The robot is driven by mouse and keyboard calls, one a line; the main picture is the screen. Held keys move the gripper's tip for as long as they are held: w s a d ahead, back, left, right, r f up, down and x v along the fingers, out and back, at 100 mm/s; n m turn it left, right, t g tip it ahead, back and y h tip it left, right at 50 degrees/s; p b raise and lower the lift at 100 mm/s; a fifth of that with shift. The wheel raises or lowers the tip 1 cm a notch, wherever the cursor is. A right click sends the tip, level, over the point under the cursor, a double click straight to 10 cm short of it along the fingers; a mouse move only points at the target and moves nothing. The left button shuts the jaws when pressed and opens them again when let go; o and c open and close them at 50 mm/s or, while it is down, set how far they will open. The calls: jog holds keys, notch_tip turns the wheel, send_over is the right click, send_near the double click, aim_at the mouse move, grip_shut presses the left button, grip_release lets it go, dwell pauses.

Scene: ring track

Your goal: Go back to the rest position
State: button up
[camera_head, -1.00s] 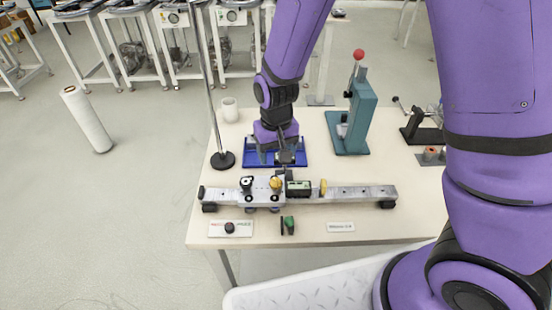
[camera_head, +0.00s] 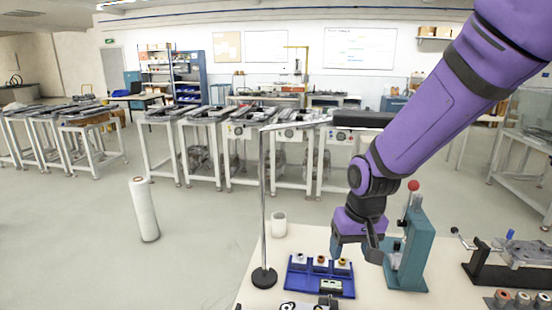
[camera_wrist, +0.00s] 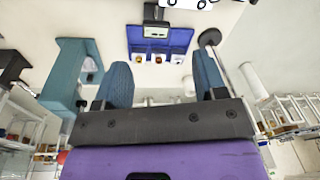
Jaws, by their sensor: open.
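My gripper (camera_head: 356,252) is open and empty, pointing down above the table at the right of the blue tray. In the wrist view its two blue-grey fingers (camera_wrist: 163,80) are spread apart with nothing between them. The blue tray (camera_head: 291,284) lies on the table and holds a row of several small round pieces (camera_head: 321,261) and a grey device (camera_head: 331,286). The tray also shows ahead of the fingers in the wrist view (camera_wrist: 133,38). The rail assembly is mostly cut off at the bottom edge of the head view.
A teal press (camera_head: 408,252) with a red knob stands just right of my gripper. A thin metal stand (camera_head: 264,210) and a white cup (camera_head: 279,224) are at the left. A black fixture (camera_head: 490,268) sits at the right. A white roll (camera_head: 145,210) stands on the floor.

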jog(key=s+d+r+t, duration=0.2)
jog(key=s+d+r, duration=0.5)
jog(key=s+r, duration=0.2)
jog(key=s+d+r+m+t+h, duration=0.1)
jog(key=s+d+r+t, duration=0.1)
jog(key=s+d+r, duration=0.5)
jog(key=v, duration=0.3)
jog(key=shift+s, duration=0.3)
jog(key=shift+w+r, duration=0.1)
jog(key=shift+r, duration=0.05)
dwell(0.6)
